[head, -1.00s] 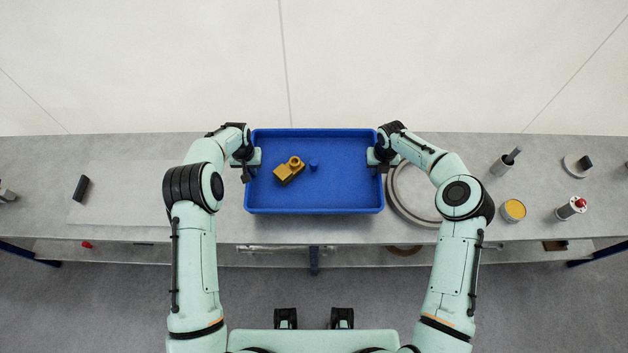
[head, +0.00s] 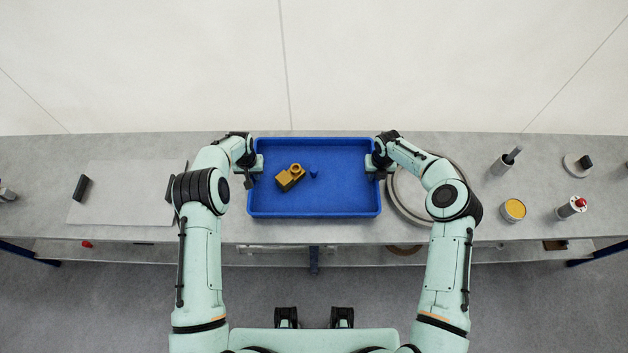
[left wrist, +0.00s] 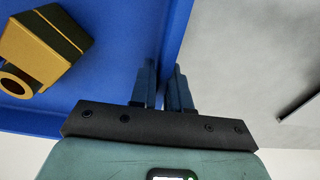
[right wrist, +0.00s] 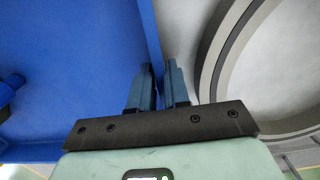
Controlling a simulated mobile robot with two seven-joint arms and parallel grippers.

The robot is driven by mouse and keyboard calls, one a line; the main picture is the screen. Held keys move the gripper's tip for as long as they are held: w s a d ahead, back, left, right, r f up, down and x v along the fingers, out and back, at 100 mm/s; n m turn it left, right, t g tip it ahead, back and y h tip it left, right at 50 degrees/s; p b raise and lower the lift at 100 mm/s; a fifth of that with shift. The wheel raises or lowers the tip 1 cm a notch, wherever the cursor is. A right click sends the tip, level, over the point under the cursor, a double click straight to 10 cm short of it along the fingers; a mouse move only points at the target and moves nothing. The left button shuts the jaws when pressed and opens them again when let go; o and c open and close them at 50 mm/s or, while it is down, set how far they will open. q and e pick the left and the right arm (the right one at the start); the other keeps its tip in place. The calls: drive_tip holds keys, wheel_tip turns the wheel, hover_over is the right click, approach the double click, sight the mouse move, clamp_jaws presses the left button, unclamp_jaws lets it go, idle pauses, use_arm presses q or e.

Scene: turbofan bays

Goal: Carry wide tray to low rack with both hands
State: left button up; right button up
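The wide blue tray (head: 335,200) is level in front of me over the bench, with a yellow-brown block-like part (head: 290,178) and a small blue piece (head: 314,172) inside it. My left gripper (head: 255,170) is at the tray's left wall. In the left wrist view its fingers (left wrist: 164,85) straddle the wall and are shut on it. My right gripper (head: 375,168) is at the right wall; its fingers (right wrist: 160,85) are shut on that wall likewise. Any gap between tray and bench is hard to tell. No rack is clearly identifiable.
The grey bench (head: 225,228) runs across the view, with a lower shelf (head: 460,255) under its front edge. A large ring (head: 400,205) lies close right of the tray. A pale mat (head: 120,205) lies left.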

use_arm(q)
drive_tip(key=shift+o, duration=0.8)
drive_tip(key=shift+r, duration=0.1)
use_arm(e)
drive_tip(key=shift+o, duration=0.8)
drive_tip(key=shift+r, duration=0.1)
use_arm(q)
wheel_tip(320, 180, up, 12)
drive_tip(key=shift+s, duration=0.4)
use_arm(e)
wheel_tip(320, 180, up, 12)
drive_tip(key=shift+s, duration=0.45)
use_arm(q)
drive_tip(key=shift+s, duration=0.1)
